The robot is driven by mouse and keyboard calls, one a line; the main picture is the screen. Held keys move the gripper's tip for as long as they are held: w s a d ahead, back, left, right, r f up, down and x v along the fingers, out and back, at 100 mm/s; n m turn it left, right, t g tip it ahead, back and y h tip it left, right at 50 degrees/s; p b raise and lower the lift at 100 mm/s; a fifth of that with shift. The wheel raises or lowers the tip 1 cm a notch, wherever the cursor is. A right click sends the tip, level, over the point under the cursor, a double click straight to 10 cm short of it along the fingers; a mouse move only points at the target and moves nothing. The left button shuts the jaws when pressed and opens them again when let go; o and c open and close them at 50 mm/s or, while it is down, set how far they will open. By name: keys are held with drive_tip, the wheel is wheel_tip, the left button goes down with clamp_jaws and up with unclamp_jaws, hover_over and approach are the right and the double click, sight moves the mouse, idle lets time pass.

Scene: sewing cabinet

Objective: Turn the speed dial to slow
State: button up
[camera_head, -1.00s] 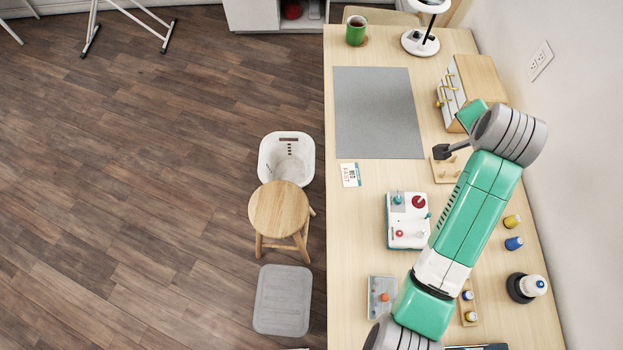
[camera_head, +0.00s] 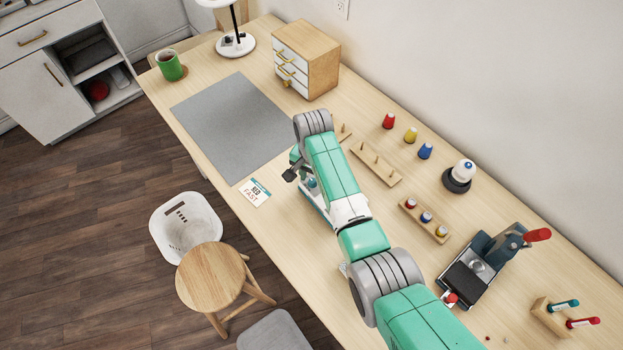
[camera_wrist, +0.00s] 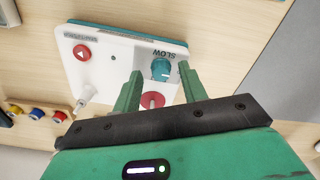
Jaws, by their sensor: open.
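The white control box with a teal base (camera_wrist: 110,60) fills the upper middle of the wrist view. Its teal speed dial (camera_wrist: 161,69) sits beside the printed word SLOW; where its pointer aims is not clear. My gripper (camera_wrist: 158,82) is open, its green fingers on either side of the dial; I cannot tell if they touch it. A red round knob (camera_wrist: 152,101) shows between the fingers, nearer the palm. A red button (camera_wrist: 81,52) is on the box's left part. In the head view my arm hides most of the box.
A card reading RED FAST (camera_head: 255,192) lies beside the grey mat (camera_head: 228,125). Spools, a peg rack (camera_head: 376,162), a spool rack (camera_head: 425,220) and a dark machine with a red-handled lever (camera_head: 485,262) stand on the table. A stool (camera_head: 210,277) is beside the table.

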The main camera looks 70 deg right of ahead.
drive_tip(key=shift+f, duration=0.2)
clamp_jaws()
drive_tip(key=shift+w+r+n, duration=0.1)
drive_tip(key=shift+n, duration=0.2)
drive_tip(key=n+p, duration=0.2)
drive_tip(key=n, duration=0.1)
drive_tip(key=shift+n, duration=0.4)
drive_tip(key=n+p, duration=0.2)
drive_tip(key=n, duration=0.7)
drive_tip(key=shift+n+p, duration=0.35)
drive_tip(key=shift+n, duration=2.55)
